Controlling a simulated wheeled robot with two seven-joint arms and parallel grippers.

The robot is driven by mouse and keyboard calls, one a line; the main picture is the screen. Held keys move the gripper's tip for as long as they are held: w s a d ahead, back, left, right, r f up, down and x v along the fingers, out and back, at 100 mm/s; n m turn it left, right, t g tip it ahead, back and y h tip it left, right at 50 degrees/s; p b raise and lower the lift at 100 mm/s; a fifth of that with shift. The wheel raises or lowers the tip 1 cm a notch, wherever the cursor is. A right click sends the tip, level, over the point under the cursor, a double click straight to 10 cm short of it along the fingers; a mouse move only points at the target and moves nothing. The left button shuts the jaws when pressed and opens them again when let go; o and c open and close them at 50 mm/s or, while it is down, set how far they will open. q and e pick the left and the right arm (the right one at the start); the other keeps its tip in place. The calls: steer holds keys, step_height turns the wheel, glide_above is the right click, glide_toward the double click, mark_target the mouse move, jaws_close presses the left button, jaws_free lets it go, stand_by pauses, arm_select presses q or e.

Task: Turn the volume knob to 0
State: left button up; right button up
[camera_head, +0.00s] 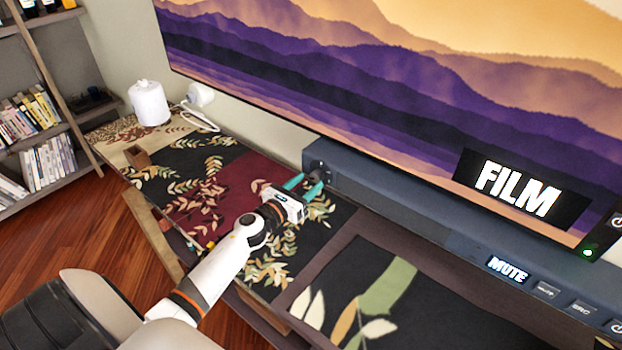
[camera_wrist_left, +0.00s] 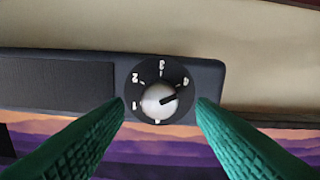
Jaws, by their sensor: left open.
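The volume knob (camera_wrist_left: 159,101) is a round silver knob on a black dial plate with white marks, on the end of the dark soundbar (camera_head: 420,222). Its black pointer line points right and slightly up in the left wrist view. I read 1 at left, 2 at upper left and 3 at top; the other marks are hard to read. My left gripper (camera_head: 306,180) is open, with green fingers reaching toward the soundbar's left end. In the wrist view its fingertips (camera_wrist_left: 161,103) lie on either side of the dial, apart from the knob. My right gripper is not in view.
A large screen (camera_head: 400,80) hangs behind and above the soundbar. The patterned cabinet top (camera_head: 225,185) is mostly clear. A bookshelf (camera_head: 45,125) is at far left.

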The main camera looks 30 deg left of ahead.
arm_select(q)
steer(key=shift+w+d, duration=0.1)
steer(key=shift+w, duration=1.05)
steer(key=c, duration=1)
